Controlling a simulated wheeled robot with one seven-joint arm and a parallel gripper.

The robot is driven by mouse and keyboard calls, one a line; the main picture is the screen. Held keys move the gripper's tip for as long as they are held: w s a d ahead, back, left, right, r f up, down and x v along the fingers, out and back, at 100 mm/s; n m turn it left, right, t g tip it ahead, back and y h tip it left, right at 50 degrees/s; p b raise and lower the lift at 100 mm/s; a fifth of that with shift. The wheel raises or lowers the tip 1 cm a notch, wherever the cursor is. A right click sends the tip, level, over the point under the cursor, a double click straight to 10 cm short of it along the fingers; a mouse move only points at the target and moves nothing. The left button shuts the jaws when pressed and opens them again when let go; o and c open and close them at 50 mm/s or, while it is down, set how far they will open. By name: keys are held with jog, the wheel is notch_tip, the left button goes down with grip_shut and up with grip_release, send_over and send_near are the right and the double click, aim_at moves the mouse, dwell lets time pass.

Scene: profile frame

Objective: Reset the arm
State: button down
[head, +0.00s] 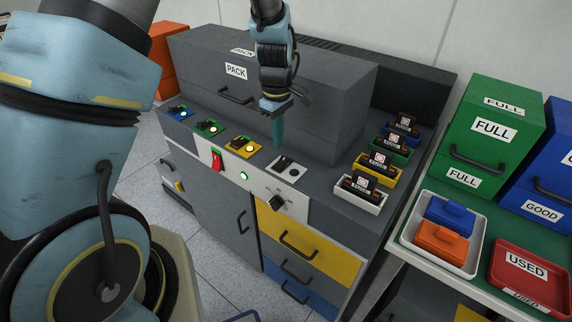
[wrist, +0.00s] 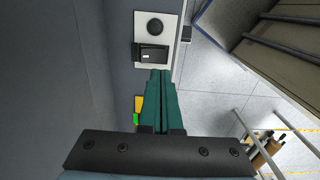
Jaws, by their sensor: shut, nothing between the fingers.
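My gripper (head: 278,144) hangs down from my blue and black arm over the front ledge of the grey cabinet (head: 330,98). Its teal fingers are together and empty, and they show pressed side by side in the wrist view (wrist: 161,75). In the wrist view the fingertips appear just below a black switch (wrist: 151,53) on a white plate. The switch also shows in the head view (head: 288,168), a little below the fingertips. I cannot tell whether they touch anything. A black knob (head: 278,203) is on the panel front.
Blue, green and yellow switch modules (head: 208,128) line the ledge at left. Several labelled holders (head: 361,188) stand at right. A white tray (head: 404,240) and red USED tray (head: 497,290) sit on the side table.

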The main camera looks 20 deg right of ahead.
dwell(0.4)
jog(key=w+a+r+m, duration=0.1)
jog(key=a+r, duration=0.3)
jog(key=a, duration=0.4)
jog(key=w+a+r+m, duration=0.1)
jog(key=a+r+m, duration=0.1)
jog(key=a+r, duration=0.35)
jog(key=s+a+r+m, duration=0.1)
jog(key=s+a+m, duration=0.1)
jog(key=a, duration=0.6)
jog(key=s+a+r+m+t, duration=0.1)
jog(key=s+a, duration=0.3)
jog(key=a, duration=0.4)
jog(key=shift+a+r+m+t, duration=0.3)
jog(key=shift+a+r+m, duration=0.1)
jog(key=shift+m, duration=0.1)
jog(key=shift+d, duration=0.1)
